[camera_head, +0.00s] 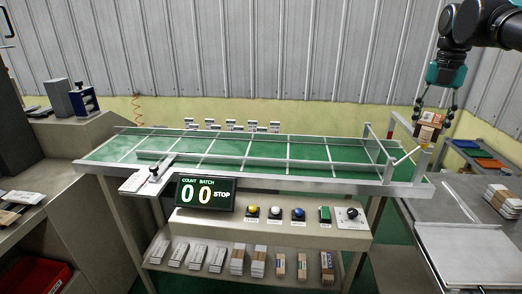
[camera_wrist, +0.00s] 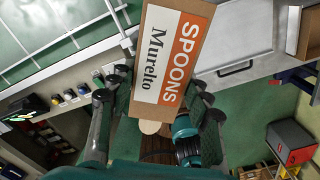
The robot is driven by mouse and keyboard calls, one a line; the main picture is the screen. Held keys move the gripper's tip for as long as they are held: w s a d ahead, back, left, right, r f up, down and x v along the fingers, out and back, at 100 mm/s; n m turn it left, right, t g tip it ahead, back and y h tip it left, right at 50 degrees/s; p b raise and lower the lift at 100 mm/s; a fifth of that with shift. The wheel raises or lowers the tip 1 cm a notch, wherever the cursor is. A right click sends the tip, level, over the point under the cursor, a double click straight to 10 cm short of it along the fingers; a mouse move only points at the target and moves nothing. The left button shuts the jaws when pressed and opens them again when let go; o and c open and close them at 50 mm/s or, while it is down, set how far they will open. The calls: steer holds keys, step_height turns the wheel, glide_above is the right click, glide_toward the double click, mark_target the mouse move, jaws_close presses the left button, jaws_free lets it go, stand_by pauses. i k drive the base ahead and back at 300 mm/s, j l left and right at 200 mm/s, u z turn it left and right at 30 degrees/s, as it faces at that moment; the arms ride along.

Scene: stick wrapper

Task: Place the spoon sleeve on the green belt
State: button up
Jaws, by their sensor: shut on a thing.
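My gripper (camera_head: 433,112) is at the upper right in the head view, shut on the spoon sleeve (camera_head: 429,127) and holding it in the air by the belt's right end. In the wrist view the spoon sleeve (camera_wrist: 172,58) is a brown box with an orange band reading SPOONS and a white band reading Murelto. It sits tilted between the fingers of my gripper (camera_wrist: 160,92). The green belt (camera_head: 220,150), with white cross lines and metal rails, runs across the middle of the head view. Part of it shows at the upper left in the wrist view (camera_wrist: 45,25).
A control panel with a count display (camera_head: 207,193) and several buttons stands in front of the belt. A shelf below holds several packs (camera_head: 258,262). Metal rails (camera_head: 388,160) rise at the belt's right end. A side table (camera_head: 460,240) with stacked packs (camera_head: 503,198) is at right.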

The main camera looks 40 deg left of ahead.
mark_target(272, 152)
steer(key=k+j+u, duration=0.1)
steer(key=u, duration=0.65)
steer(key=i+u, duration=0.35)
steer(key=i, duration=0.4)
